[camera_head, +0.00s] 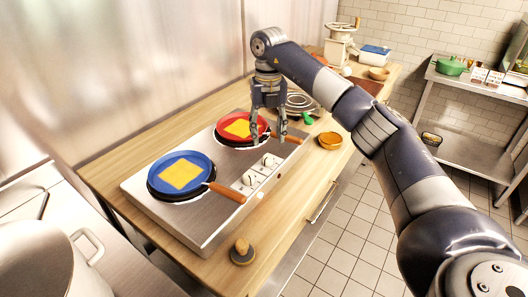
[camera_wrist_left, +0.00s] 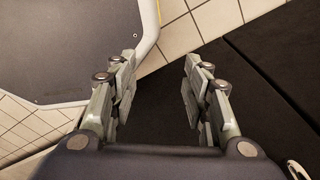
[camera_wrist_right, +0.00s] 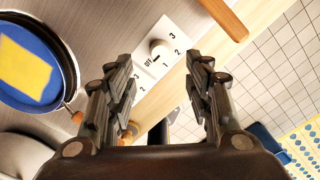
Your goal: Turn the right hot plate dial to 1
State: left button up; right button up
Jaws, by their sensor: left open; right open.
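The hot plate (camera_head: 152,212) has two dials on its front. The right dial (camera_head: 269,160) is nearer the red pan; it shows in the right wrist view (camera_wrist_right: 159,47) on a white plate marked OFF, 1, 2, 3. A small dark mark on it appears near OFF; the exact setting is hard to tell. The left dial (camera_head: 249,178) is hidden behind a finger in the right wrist view. My right gripper (camera_head: 269,138) is open and empty, above and apart from the dials. My left gripper (camera_wrist_left: 155,90) is open and empty, outside the head view.
A blue pan (camera_head: 205,165) and a red pan (camera_head: 226,120) hold yellow squares; their wooden handles reach over the front near the dials. A small orange bowl (camera_head: 330,140) and a round wooden-knobbed thing (camera_head: 242,252) stand on the counter (camera_head: 275,232). Tiled floor lies in front.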

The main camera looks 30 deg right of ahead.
aim_at(268, 157)
notch_tip(268, 157, down, 5)
jog(key=shift+s+d+f+p, duration=0.1)
jog(key=shift+s+p, duration=0.05)
jog(key=shift+p, duration=0.4)
jog(key=f, duration=0.2)
jog(key=shift+w+f, duration=0.2)
jog(key=shift+f, duration=0.15)
jog(key=shift+s+f, duration=0.1)
jog(key=shift+f, duration=0.05)
pick_arm(q)
jog(key=shift+d+r, duration=0.2)
jog(key=shift+r, duration=0.3)
jog(key=shift+d+r, duration=0.2)
jog(key=shift+r, duration=0.25)
pick_arm(e)
jog(key=c, duration=0.9)
pick_arm(q)
jog(key=shift+s+a, duration=0.2)
jog(key=shift+s, duration=0.3)
pick_arm(e)
jog(key=shift+c, duration=1.1)
